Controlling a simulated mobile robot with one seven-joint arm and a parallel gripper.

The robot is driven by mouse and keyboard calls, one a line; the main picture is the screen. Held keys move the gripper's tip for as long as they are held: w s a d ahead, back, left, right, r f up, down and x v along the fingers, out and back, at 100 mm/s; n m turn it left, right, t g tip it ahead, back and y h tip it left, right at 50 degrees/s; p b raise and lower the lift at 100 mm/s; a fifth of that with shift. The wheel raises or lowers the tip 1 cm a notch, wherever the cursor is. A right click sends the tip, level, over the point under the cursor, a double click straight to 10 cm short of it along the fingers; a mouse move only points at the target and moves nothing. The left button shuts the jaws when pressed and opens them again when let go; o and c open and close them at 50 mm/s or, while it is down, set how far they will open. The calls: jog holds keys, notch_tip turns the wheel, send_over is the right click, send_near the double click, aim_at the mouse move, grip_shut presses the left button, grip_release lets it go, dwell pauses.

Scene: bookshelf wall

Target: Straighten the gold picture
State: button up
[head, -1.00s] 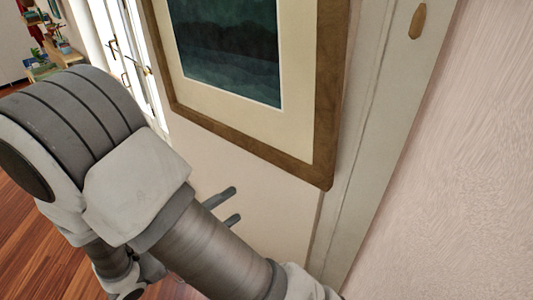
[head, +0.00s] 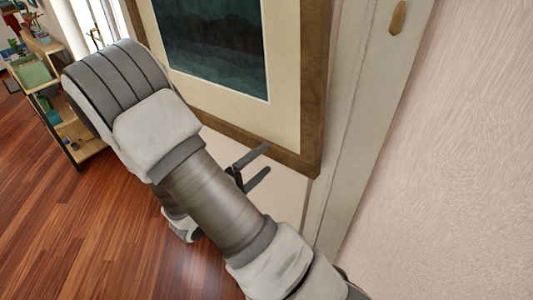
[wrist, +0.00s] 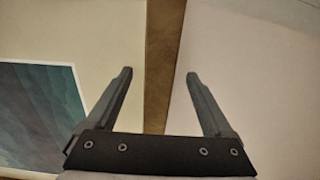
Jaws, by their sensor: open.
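The picture in a gold-brown wooden frame (head: 291,159) hangs on the wall, with a cream mat around a dark green-blue painting. Its top is out of view, and my arm hides part of its lower left. The slanted head view does not show clearly how far it is tilted. My gripper (head: 266,158) is open at the frame's lower edge. In the wrist view, the frame's edge strip (wrist: 158,60) runs between the fingers of my gripper (wrist: 160,74). The left finger is over the mat, the right one over the wall. I cannot tell whether either touches.
A pale door or panel edge (head: 345,150) with a small brown fitting (head: 398,17) stands right of the picture, beside a pink textured wall (head: 450,150). A wooden shelf unit (head: 75,135) with plants and items stands at left. The wooden floor (head: 90,230) there is clear.

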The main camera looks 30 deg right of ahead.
jog(key=shift+x, duration=1.2)
grip_shut()
